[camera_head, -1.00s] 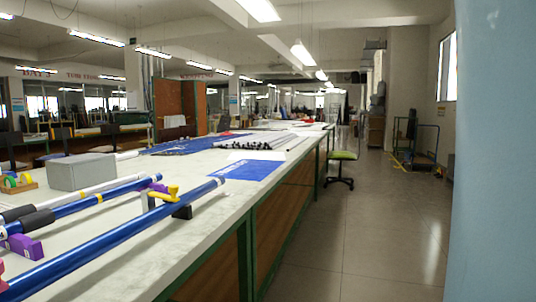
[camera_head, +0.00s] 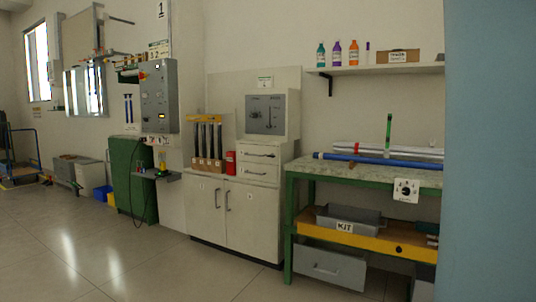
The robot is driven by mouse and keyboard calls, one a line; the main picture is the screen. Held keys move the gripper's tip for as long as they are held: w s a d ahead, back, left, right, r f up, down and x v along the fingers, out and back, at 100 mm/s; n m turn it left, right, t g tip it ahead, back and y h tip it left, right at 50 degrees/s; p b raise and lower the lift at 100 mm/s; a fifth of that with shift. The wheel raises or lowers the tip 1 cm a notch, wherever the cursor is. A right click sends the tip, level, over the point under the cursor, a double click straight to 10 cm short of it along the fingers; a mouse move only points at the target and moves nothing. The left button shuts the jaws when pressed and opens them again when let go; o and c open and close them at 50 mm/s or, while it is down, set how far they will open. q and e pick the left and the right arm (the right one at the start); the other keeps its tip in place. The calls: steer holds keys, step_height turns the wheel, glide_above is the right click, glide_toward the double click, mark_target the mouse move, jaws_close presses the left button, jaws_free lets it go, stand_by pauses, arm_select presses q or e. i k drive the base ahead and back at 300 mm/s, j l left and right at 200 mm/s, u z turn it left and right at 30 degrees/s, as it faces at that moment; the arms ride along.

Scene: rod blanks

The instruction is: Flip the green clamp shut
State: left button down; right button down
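A thin green upright piece (camera_head: 388,135) stands among the rods on the green-framed workbench (camera_head: 302,172) at the right. It looks like a raised clamp lever, but it is too small to be sure. Neither of my grippers is in view.
A white cabinet (camera_head: 235,205) stands left of the bench, with a red can (camera_head: 230,163) on it. A wall shelf (camera_head: 375,70) holds bottles. Under the bench are a grey bin (camera_head: 348,219) and a drawer (camera_head: 330,266).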

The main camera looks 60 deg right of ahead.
mark_target(390, 116)
steer(key=z, duration=2.6)
steer(key=i+l+u, duration=0.15)
steer(key=i+u, duration=0.25)
steer(key=i+l+u, duration=0.15)
steer(key=u, duration=0.3)
steer(key=i+l, duration=0.25)
steer(key=i+l+u, duration=0.1)
steer(key=l, duration=0.35)
steer(key=i+l+u, duration=0.1)
steer(key=i+l, duration=0.4)
steer(key=l, duration=0.25)
steer(key=i+l+u, duration=0.1)
steer(key=l, duration=0.3)
steer(key=i+l, duration=0.45)
steer(key=l, duration=0.15)
steer(key=i+l, duration=0.15)
steer(key=l, duration=0.15)
steer(key=i+l, duration=0.15)
steer(key=l, duration=0.15)
steer(key=u, duration=0.05)
